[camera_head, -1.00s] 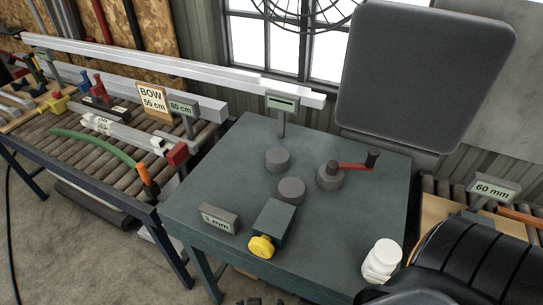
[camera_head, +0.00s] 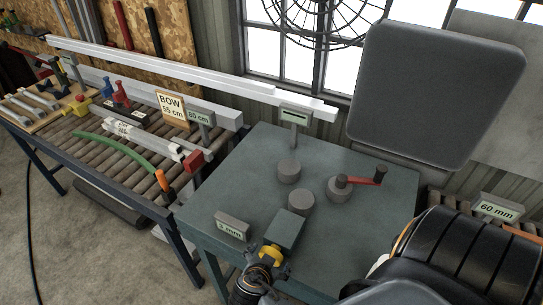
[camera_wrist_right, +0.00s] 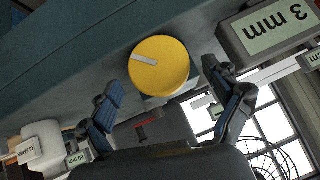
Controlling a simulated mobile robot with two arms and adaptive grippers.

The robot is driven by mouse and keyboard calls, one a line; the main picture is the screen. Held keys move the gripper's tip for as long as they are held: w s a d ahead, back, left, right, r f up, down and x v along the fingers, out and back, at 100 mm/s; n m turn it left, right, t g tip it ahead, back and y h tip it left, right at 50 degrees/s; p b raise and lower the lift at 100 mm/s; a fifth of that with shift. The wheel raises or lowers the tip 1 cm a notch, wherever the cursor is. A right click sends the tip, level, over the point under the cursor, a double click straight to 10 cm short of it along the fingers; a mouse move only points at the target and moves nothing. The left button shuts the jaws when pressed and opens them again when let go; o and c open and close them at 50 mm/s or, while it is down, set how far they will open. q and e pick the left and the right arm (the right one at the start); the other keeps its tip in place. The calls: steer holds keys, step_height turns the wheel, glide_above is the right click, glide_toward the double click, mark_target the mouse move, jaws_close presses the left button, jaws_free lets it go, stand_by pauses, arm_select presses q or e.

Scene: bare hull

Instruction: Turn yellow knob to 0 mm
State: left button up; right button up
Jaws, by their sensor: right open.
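The yellow knob (camera_head: 271,252) is on the front of a grey-green block (camera_head: 287,228) at the near edge of the bench, partly hidden by my right gripper. In the right wrist view the knob (camera_wrist_right: 165,80) is a round disc with a pale pointer mark, facing me. My right gripper (camera_head: 264,266) is open in front of it; in the wrist view its fingers (camera_wrist_right: 163,78) stand on either side of the knob, apart from it. The display (camera_head: 230,230) beside the block reads 3 mm; it shows upside down in the wrist view (camera_wrist_right: 272,30). My left gripper is out of view.
The bench (camera_head: 345,235) carries grey round posts (camera_head: 289,172) and a red crank (camera_head: 363,182). A tall sign (camera_head: 295,115) stands at its back. A roller table (camera_head: 120,150) is at left. A white bottle (camera_wrist_right: 42,145) shows in the wrist view.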

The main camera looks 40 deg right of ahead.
steer(key=shift+x, duration=1.35)
steer(key=c, duration=1.1)
steer(key=shift+w+a+n+g+h, duration=0.1)
steer(key=shift+n+g+h, duration=0.7)
steer(key=shift+g, duration=0.8)
steer(key=shift+c, duration=0.3)
steer(key=o, duration=1.2)
steer(key=shift+c, duration=0.2)
